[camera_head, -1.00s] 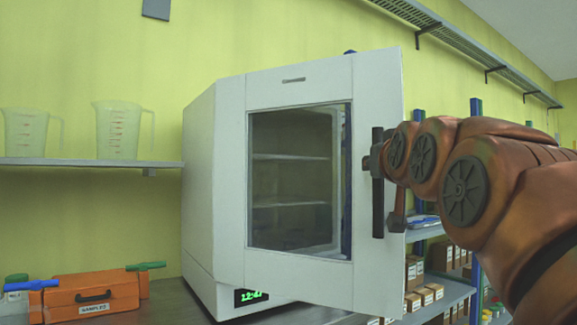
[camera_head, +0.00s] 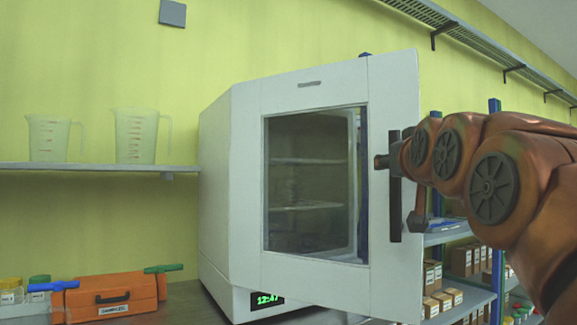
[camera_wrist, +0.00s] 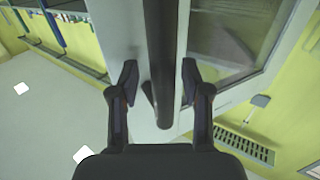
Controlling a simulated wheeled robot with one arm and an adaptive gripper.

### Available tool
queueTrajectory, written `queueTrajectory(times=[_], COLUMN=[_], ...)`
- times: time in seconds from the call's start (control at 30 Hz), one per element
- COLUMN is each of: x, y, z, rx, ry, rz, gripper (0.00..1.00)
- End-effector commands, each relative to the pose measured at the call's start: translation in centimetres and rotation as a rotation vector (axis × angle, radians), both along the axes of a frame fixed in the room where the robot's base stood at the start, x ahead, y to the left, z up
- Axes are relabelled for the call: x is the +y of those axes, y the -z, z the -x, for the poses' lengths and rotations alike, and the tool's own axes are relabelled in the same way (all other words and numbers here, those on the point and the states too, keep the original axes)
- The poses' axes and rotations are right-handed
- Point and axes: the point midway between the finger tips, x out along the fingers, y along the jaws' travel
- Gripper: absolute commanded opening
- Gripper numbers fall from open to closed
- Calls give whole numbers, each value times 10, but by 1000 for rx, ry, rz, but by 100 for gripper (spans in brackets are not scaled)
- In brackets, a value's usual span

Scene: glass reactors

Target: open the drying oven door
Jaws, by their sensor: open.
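The drying oven (camera_head: 214,190) is a white box on the bench. Its door (camera_head: 340,82), white with a large window, stands partly swung out from the body, hinged at the left. A dark vertical bar handle (camera_head: 395,215) is on the door's right edge. My gripper (camera_head: 385,162) is at the handle in the head view, its fingers partly hidden. In the wrist view the handle (camera_wrist: 160,60) runs between the two fingers of my gripper (camera_wrist: 158,82), which are open with one on each side. Shelves show through the window.
A wall shelf (camera_head: 90,167) with two measuring jugs is at the left. An orange case (camera_head: 110,297) lies on the bench below it. Racks with boxes (camera_head: 462,260) stand behind the arm at the right. A green clock display (camera_head: 267,298) is below the door.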

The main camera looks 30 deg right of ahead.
Motion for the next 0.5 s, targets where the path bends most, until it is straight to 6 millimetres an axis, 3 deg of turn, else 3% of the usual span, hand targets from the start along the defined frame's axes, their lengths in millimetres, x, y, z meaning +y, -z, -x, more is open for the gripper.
queueTrajectory(times=[0.5], x=[0], y=[-47], z=[-1], rx=[-3], ry=[-1], rz=[2], gripper=[47])
